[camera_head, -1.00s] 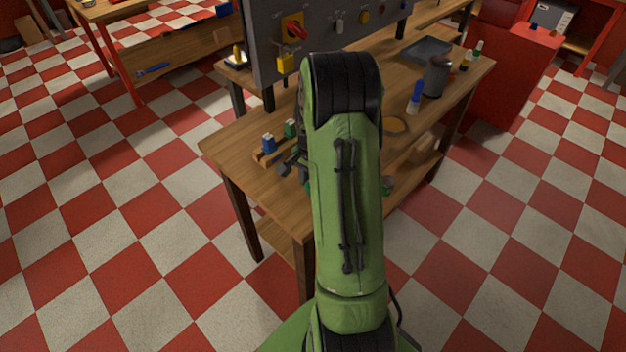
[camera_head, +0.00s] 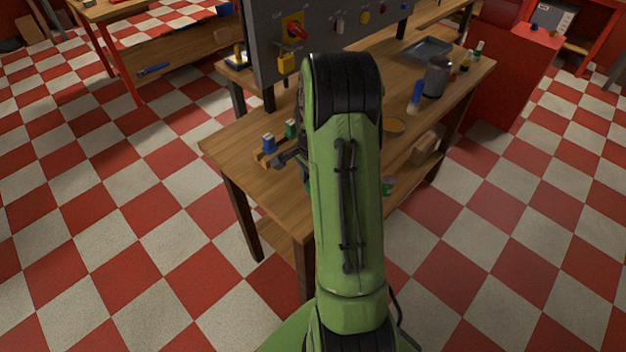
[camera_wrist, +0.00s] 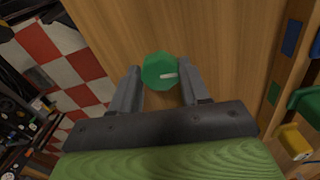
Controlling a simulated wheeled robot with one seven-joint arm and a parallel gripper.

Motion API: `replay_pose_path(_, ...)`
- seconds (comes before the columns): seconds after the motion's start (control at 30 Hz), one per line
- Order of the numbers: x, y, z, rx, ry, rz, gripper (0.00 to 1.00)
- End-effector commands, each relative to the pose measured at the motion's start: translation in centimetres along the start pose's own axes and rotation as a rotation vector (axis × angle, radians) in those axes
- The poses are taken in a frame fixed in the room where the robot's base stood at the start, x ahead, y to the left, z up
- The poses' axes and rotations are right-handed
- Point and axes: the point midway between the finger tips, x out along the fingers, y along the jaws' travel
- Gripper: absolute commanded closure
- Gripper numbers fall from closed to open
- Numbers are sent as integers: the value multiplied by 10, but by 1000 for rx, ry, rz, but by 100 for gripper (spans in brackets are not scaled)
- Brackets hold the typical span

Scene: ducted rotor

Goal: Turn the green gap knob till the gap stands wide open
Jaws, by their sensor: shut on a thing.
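The green knob (camera_wrist: 156,73) shows in the wrist view as a faceted disc with a short white mark pointing right. My gripper (camera_wrist: 161,67) has one finger on each side of it and is shut on it. In the head view my green arm hides the knob and most of the gripper; a dark part of the gripper shows left of the arm. The ducted rotor and its gap cannot be made out in either view.
A grey panel (camera_head: 320,30) stands behind. A metal can (camera_head: 436,77) and a tray (camera_head: 427,48) are at the right.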

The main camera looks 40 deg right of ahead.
Motion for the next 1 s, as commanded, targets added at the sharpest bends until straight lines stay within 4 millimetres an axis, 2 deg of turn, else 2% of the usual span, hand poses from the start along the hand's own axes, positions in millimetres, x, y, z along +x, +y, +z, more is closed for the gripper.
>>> replay_pose_path(0.03, -1, -1, -1, 0, 3, -4, 85)
replay_pose_path(0.07, -1, -1, -1, 0, 3, -4, 53)
replay_pose_path(0.2, -1, -1, 0, -1, 2, -3, 31)
replay_pose_path(0.23, -1, -1, 0, -1, 2, -3, 29)
replay_pose_path(0.47, 0, 0, 0, -1, 1, -1, 29)
replay_pose_path(0.57, -8, -1, 0, -1, 2, -2, 29)
replay_pose_path(0.67, -28, -1, 0, -1, 3, -5, 29)
replay_pose_path(1.0, -125, -1, -1, -1, 4, -6, 29)
